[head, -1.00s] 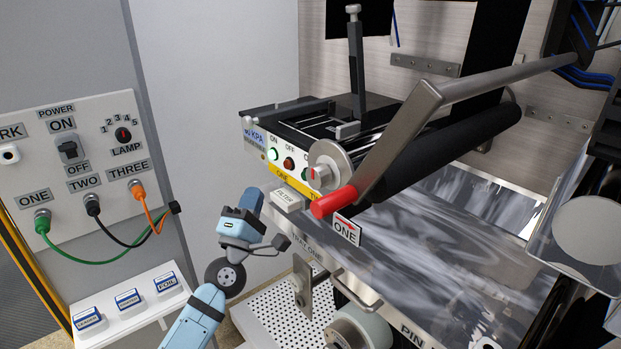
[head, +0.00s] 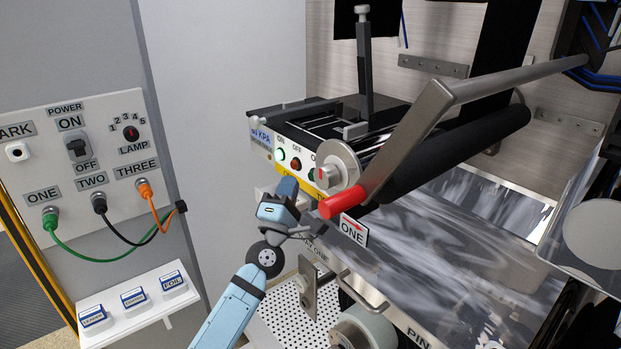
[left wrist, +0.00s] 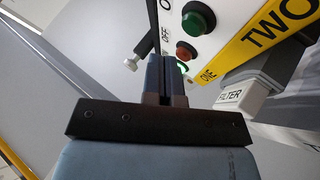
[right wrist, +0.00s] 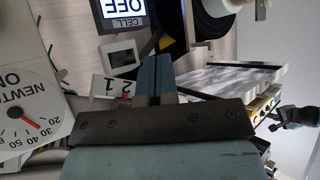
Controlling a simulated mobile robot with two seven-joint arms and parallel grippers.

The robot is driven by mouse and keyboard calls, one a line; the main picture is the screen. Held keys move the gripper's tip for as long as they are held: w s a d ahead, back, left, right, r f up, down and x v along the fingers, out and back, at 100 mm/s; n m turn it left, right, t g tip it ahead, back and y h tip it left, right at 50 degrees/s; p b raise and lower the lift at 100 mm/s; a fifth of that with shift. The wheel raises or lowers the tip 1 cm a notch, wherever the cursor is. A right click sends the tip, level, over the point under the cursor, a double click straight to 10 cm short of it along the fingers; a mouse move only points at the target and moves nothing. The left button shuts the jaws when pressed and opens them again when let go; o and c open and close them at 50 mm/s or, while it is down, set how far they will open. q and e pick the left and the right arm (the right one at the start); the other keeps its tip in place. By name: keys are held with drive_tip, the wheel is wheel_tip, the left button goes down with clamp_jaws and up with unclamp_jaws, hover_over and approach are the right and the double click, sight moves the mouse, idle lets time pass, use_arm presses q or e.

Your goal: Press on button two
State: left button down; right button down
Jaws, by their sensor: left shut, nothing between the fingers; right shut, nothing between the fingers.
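The KPA box (head: 262,136) carries a row of ON and OFF buttons. In the left wrist view, a green button (left wrist: 198,18) stands beside the large TWO on the yellow strip (left wrist: 268,32). A red OFF button (left wrist: 186,50) sits closer to my fingers, with another green button partly hidden behind them. In the head view, the yellow TWO label is mostly hidden by the machine's lever. My left gripper (head: 287,187) is shut and empty, just below the box front; I cannot tell whether it touches anything. My right gripper (right wrist: 156,65) is shut and empty in its wrist view.
A red-ended lever (head: 342,201) crosses just right of the buttons. The FILTER block (left wrist: 230,96) juts out below the box. The power panel (head: 90,190) with cables stands at left, above a shelf (head: 140,317) of labelled blocks. Room left of the box is clear.

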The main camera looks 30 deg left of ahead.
sight(308, 160)
use_arm(q)
drive_tip(key=shift+w+d, duration=0.25)
drive_tip(key=shift+w, duration=0.4)
drive_tip(key=shift+w, duration=0.1)
idle(1.6)
drive_tip(key=shift+w+d, duration=0.15)
drive_tip(key=shift+w, duration=0.15)
drive_tip(key=shift+w+d, duration=0.2)
drive_tip(key=shift+w, duration=0.25)
idle(0.7)
idle(0.4)
drive_tip(key=shift+s+a, duration=0.35)
drive_tip(key=shift+s, duration=0.55)
drive_tip(key=shift+s+a+p, duration=0.1)
drive_tip(key=shift+s+a, duration=0.2)
drive_tip(key=shift+s, duration=0.45)
drive_tip(key=shift+s+a+p, duration=0.15)
drive_tip(key=shift+s+a, duration=0.2)
drive_tip(key=shift+s, duration=0.45)
drive_tip(key=shift+s+a+p, duration=0.1)
drive_tip(key=shift+s+a, duration=0.2)
drive_tip(key=shift+s, duration=0.45)
